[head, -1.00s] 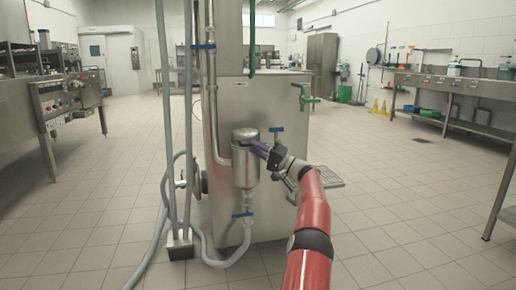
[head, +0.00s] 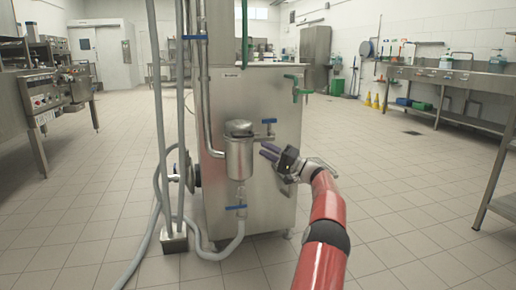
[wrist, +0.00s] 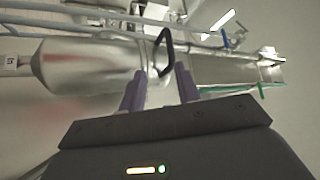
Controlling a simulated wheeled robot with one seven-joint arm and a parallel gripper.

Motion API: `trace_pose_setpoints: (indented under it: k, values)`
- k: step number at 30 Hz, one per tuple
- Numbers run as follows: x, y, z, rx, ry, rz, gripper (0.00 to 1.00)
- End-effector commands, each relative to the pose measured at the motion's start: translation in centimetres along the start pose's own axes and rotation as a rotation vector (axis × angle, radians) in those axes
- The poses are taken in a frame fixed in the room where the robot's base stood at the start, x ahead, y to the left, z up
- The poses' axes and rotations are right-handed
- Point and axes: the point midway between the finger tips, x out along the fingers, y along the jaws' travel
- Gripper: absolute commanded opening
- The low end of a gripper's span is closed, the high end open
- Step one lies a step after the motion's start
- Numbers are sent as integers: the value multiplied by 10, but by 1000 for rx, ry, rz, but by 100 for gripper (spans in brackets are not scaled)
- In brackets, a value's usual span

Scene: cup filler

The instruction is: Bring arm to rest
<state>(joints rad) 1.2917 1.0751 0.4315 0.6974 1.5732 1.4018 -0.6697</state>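My red arm reaches up from the bottom of the head view to my gripper (head: 267,152). The gripper points left at the steel cylindrical vessel (head: 239,158) on the cabinet's front and stands a little to its right, apparently clear of it. In the wrist view, the two purple fingers (wrist: 159,74) are apart with nothing held between them. The vessel (wrist: 85,65) lies sideways beyond the fingertips. A dark loop (wrist: 163,50) shows in line with the gap, beyond the fingers.
The steel cabinet (head: 265,98) stands behind the gripper. Grey hoses (head: 158,190) and pipes run down its left side. Blue-handled valves (head: 268,121) are close to the gripper. Tiled floor (head: 410,210) is open to the right, up to the steel tables.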

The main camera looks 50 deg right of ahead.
Motion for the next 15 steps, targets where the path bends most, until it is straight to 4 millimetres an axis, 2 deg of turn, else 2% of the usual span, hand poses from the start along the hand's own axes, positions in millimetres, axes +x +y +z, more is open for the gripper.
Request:
trace_pose_setpoints:
  k: [3, 15]
  values:
    - [-6, -1, 0, 0, 0, -1, 33]
    - [-6, -2, 0, -1, 0, -3, 33]
